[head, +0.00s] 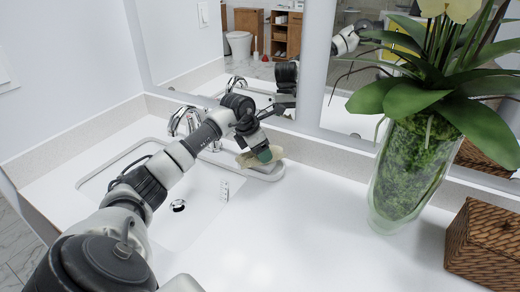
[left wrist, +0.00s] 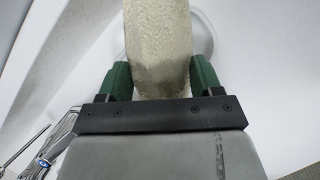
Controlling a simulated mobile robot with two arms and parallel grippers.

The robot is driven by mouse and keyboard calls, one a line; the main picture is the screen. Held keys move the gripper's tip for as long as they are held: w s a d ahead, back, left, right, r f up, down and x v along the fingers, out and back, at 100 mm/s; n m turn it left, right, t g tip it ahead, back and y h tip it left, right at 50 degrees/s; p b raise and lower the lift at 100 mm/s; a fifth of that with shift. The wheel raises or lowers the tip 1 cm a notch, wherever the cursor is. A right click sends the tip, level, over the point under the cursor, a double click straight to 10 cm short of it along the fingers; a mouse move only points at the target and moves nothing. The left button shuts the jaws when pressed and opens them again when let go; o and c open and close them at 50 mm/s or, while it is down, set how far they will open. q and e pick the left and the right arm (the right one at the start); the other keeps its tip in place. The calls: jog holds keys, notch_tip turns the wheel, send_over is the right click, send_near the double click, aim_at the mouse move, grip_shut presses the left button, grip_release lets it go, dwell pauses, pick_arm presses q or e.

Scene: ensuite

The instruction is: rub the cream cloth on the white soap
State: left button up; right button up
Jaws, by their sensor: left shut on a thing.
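My left gripper (head: 264,155) is shut on the cream cloth (head: 246,160), low over a white dish (head: 270,174) at the back right corner of the sink. In the left wrist view the cloth (left wrist: 158,45) stands between the green fingers (left wrist: 160,78) and runs up out of the picture. A curved pale rim shows just beyond the cloth there. I cannot make out the white soap; the cloth and gripper cover most of the dish. Whether the cloth touches anything below is unclear. My right gripper is not in view.
The sink basin (head: 190,205) lies under my left arm, with a chrome faucet (head: 184,122) behind it. A glass vase with a plant (head: 412,165) and a woven box (head: 488,243) stand to the right. The counter between dish and vase is clear. Mirrors line the back wall.

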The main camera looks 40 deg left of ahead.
pick_arm(q)
jog(key=shift+f, duration=0.4)
dwell(1.0)
jog(key=shift+r, duration=0.1)
jog(key=shift+r+p, duration=2.4)
jog(key=shift+r, duration=1.1)
